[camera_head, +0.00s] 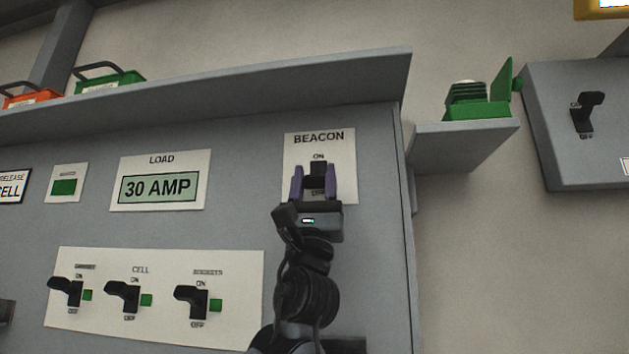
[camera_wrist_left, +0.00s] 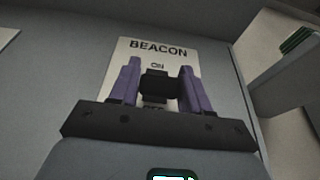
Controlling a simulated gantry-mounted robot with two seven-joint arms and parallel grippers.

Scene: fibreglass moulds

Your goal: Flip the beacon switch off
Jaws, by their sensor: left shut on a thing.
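The beacon switch (camera_head: 316,174) is a black lever on a white plate labelled BEACON (camera_head: 339,152), at the upper right of the grey cabinet front. Its ON label shows just above the lever. My left gripper (camera_head: 314,182) comes up from below, with its purple fingers on either side of the lever and shut on it. In the left wrist view the black lever (camera_wrist_left: 159,84) sits between the two purple fingers, below the ON label. My right gripper is not in view.
Several black switches with green indicators sit on a white panel (camera_head: 230,262) at the lower left. A 30 AMP load display (camera_head: 158,188) is above them. A shelf (camera_head: 380,80) overhangs the cabinet. A side ledge (camera_head: 455,145) holds a green box (camera_head: 480,108); a grey box (camera_head: 560,160) with a switch is at right.

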